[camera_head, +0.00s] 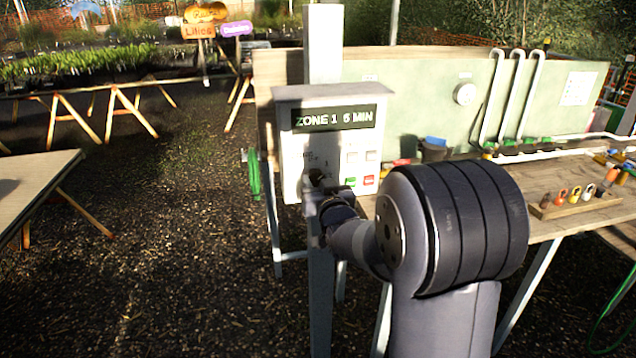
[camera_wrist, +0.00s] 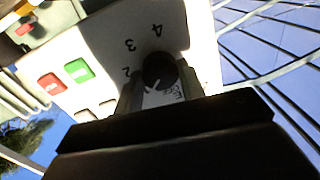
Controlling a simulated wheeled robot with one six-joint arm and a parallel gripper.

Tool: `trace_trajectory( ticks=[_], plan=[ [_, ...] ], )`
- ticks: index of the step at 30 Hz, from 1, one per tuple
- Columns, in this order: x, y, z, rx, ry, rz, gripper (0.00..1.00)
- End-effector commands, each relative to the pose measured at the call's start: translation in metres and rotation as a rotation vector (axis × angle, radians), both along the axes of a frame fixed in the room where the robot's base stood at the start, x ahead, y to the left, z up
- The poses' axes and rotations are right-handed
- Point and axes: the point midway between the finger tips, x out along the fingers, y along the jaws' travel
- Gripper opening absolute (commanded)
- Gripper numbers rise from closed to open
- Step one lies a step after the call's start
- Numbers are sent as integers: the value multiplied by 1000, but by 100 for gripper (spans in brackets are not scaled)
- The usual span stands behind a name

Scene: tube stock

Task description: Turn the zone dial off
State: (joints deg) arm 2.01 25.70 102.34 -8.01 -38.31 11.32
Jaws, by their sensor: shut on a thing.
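The white control box (camera_head: 290,150) is mounted on a post in the head view. Its display (camera_head: 335,117) reads "ZONE 1 6 MIN". The black zone dial (camera_wrist: 160,72) is on the box face, with the numbers 2, 3 and 4 around it in the wrist view. A white pointer mark on it is partly visible. My gripper (camera_wrist: 160,88) is shut on the dial, one finger on each side. In the head view my wrist hides most of the dial. Green and red buttons (camera_wrist: 78,70) sit beside the dial.
A wooden bench (camera_head: 540,225) right of the box holds a small rack (camera_head: 575,205) of coloured fittings and a dark pot (camera_head: 434,150). White pipes (camera_head: 513,95) run up the panel behind. Gravel floor to the left is clear, with a table (camera_head: 40,180) at the far left.

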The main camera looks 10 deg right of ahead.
Motion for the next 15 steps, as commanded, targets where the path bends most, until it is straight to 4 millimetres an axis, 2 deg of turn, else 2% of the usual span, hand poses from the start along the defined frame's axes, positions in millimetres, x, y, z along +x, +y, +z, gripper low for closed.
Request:
trace_trajectory(
  ticks=[8,15],
  plan=[
    [0,0,-3,-34,0,0,15],
    [0,0,-5,-164,-4,0,15]
  ],
)
